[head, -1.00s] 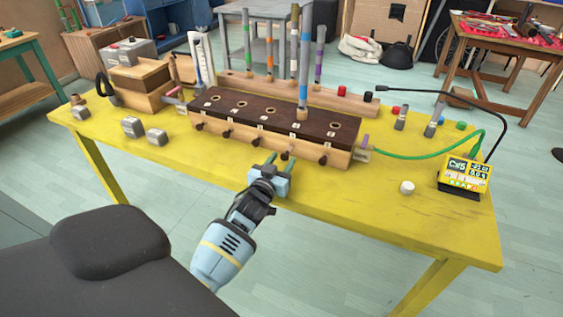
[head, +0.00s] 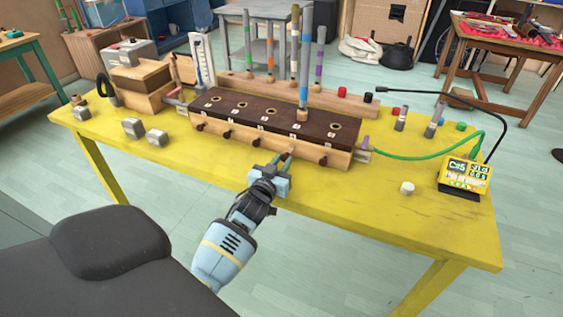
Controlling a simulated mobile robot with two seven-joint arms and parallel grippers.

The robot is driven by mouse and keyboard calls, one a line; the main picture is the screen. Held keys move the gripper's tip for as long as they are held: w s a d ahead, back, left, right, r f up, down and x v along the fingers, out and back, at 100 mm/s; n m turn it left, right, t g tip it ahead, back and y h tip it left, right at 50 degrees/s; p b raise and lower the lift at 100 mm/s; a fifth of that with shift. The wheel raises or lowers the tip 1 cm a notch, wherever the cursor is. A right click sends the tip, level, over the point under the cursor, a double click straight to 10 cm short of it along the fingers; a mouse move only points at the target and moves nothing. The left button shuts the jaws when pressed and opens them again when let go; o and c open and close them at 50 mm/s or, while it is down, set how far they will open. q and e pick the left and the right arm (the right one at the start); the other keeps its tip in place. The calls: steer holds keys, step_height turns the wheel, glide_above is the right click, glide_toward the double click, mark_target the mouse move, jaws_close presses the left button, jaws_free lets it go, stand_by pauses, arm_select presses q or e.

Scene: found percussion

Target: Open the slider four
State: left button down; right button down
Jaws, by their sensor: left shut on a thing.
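A long wooden box with a dark top (head: 255,117) stands on the yellow table. A row of dark slider knobs runs along its front. The first three knobs and the fifth knob (head: 322,161) show. The fourth slider's knob is mostly hidden by my fingers. My left gripper (head: 284,158) is shut on the fourth slider's knob, at the box's front face. My right gripper is not in view.
Behind the box, a wooden rack (head: 345,101) holds several upright banded tubes. A yellow meter (head: 464,174) with a green cable and a white cap (head: 407,188) lie to the right. Metal blocks (head: 133,128) sit at left. The table's front is clear.

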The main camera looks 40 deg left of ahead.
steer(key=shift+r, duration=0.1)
arm_select(q)
steer(key=c, duration=1.2)
jaws_free()
steer(key=shift+c, duration=0.2)
steer(key=shift+s, duration=0.15)
steer(key=shift+v, duration=3.8)
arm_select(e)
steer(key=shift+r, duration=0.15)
